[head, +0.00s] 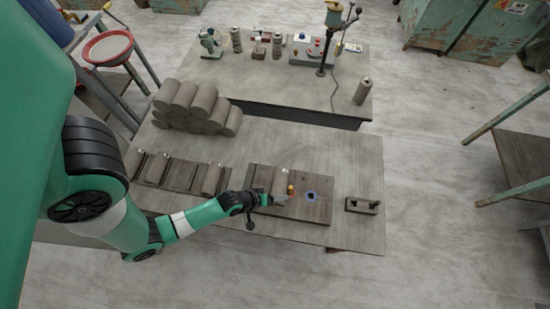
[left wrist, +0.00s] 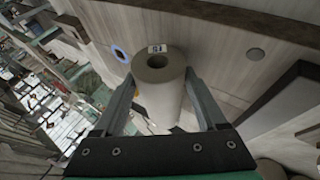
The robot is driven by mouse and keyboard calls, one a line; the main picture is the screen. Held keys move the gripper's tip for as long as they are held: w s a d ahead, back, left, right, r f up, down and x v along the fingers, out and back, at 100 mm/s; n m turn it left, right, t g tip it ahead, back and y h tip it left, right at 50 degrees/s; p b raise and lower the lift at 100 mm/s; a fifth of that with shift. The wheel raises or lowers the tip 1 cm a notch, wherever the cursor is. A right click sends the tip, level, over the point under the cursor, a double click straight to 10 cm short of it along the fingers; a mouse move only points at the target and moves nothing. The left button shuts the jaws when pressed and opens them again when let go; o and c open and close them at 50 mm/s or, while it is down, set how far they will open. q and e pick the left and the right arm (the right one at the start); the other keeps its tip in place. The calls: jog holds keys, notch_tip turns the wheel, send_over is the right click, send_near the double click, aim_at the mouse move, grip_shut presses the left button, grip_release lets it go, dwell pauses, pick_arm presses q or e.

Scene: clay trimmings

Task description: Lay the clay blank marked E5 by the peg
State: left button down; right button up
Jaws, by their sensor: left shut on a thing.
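My left gripper (head: 274,199) is shut on a grey clay blank (head: 281,179) over the dark wooden board. In the left wrist view the fingers (left wrist: 168,108) stand on either side of the blank (left wrist: 160,90). Its holed end faces the camera and bears a small white label (left wrist: 157,48), too small to read surely. A short orange-brown piece (head: 291,190) stands beside the blank; I cannot tell whether it is the peg. A blue ring (head: 311,196) around a dark spot lies to its right. The ring also shows in the left wrist view (left wrist: 121,54). My right gripper is not in view.
The board (head: 305,212) lies on the near table. A trough (head: 185,170) with several blanks stands left, a pile of clay cylinders (head: 188,98) behind it. A slotted block (head: 362,206) stands right. The far table (head: 265,82) holds tools.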

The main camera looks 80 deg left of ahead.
pick_arm(q)
jog(key=shift+w+f, duration=0.1)
jog(key=shift+f, duration=0.15)
jog(key=shift+s+f+b, duration=0.25)
jog(key=shift+f+b, duration=0.1)
jog(key=shift+f, duration=0.05)
